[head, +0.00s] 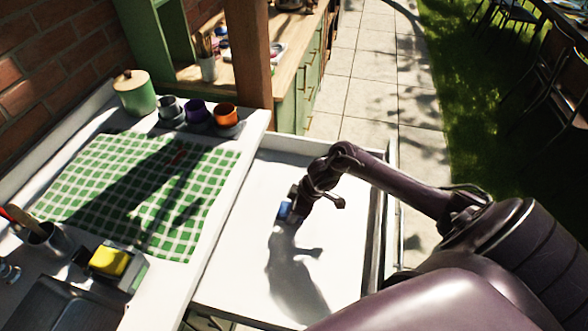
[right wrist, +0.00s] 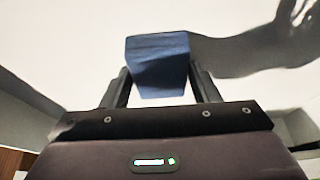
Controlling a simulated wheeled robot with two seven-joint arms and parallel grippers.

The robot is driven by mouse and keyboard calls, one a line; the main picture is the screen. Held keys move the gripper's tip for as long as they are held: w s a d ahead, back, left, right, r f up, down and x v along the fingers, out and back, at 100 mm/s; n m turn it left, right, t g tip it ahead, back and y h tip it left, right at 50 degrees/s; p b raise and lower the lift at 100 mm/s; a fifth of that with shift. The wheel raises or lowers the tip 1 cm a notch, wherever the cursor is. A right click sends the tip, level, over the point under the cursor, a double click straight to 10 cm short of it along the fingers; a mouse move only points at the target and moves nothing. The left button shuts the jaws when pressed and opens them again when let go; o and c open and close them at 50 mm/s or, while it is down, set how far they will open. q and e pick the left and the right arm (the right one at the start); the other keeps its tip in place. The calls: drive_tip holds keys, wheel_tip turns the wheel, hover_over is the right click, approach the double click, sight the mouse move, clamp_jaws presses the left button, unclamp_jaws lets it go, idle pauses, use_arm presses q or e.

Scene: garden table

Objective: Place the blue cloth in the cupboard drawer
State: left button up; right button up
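The blue cloth (right wrist: 158,65) looks like a small folded block between the two fingers of my right gripper (right wrist: 160,85) in the right wrist view. In the head view the cloth (head: 285,209) shows as a small blue patch at the tip of my right gripper (head: 292,208). The fingers touch both sides of the cloth. The gripper is inside the outline of the open white drawer (head: 330,255), over its pale floor. Whether the cloth touches the floor is hard to tell. My left gripper is not in view.
A white countertop left of the drawer holds a green checked cloth (head: 150,190), a green jar (head: 134,92), several small cups (head: 196,111), a yellow sponge (head: 110,261) and a dark tray (head: 65,303). A wooden post (head: 254,55) stands behind the drawer. The drawer floor around the gripper is clear.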

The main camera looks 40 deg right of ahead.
drive_tip(key=o, duration=0.3)
drive_tip(key=shift+r, duration=0.1)
drive_tip(key=v, duration=1.2)
drive_tip(key=shift+r, duration=0.1)
drive_tip(key=shift+s, duration=0.1)
